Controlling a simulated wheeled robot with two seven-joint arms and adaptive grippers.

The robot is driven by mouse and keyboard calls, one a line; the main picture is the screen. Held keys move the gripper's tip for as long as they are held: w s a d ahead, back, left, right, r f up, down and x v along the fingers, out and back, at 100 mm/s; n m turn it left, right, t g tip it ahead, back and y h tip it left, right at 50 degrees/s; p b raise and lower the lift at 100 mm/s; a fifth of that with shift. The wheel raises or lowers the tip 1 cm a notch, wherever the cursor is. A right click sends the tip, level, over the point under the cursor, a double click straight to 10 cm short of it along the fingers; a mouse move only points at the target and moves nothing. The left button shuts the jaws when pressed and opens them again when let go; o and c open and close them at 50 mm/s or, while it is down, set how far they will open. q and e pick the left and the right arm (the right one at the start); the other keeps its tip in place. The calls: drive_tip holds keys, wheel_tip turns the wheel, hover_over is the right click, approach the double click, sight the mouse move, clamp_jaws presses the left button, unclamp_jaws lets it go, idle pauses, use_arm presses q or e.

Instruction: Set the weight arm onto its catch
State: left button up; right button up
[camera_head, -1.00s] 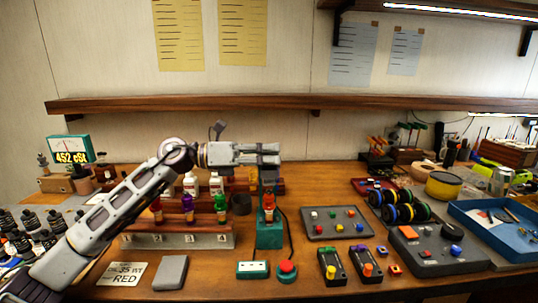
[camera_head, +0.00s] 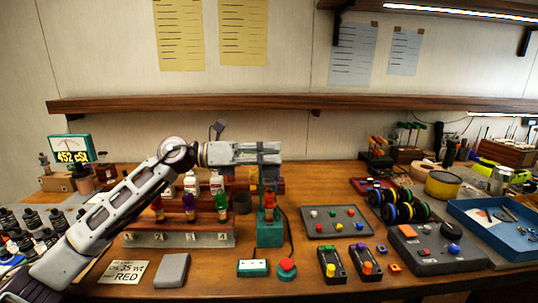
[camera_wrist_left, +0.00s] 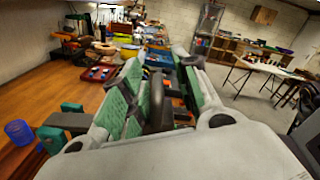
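A teal stand (camera_head: 270,236) holds a small bottle with orange-red contents (camera_head: 269,203) at mid table. Its upper part rises to my left gripper (camera_head: 272,152), which reaches in from the left above the stand. In the left wrist view, the green-padded fingers of this gripper (camera_wrist_left: 158,72) stand apart on either side of a dark upright bar (camera_wrist_left: 158,105), which looks like part of the weight arm. A gap shows beside the bar. A dark crosspiece with teal blocks (camera_wrist_left: 50,138) lies to the left there. The catch cannot be made out. My right gripper is out of view.
A rack (camera_head: 180,238) with several coloured bottles stands left of the stand. A red button (camera_head: 287,266) and a teal socket box (camera_head: 253,268) lie in front. A button panel (camera_head: 336,222) is to the right. A wooden shelf (camera_head: 300,103) runs along the wall above.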

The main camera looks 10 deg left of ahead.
use_arm(q)
drive_tip(key=shift+f, duration=0.2)
drive_tip(key=shift+w+a, duration=0.1)
drive_tip(key=shift+a, duration=0.4)
drive_tip(key=shift+s+r+v, duration=0.1)
drive_tip(key=shift+r+v, duration=0.05)
drive_tip(key=shift+v, duration=2.6)
drive_tip(key=shift+s+r+v, duration=0.1)
drive_tip(key=shift+v, duration=2.7)
drive_tip(key=shift+d, duration=0.1)
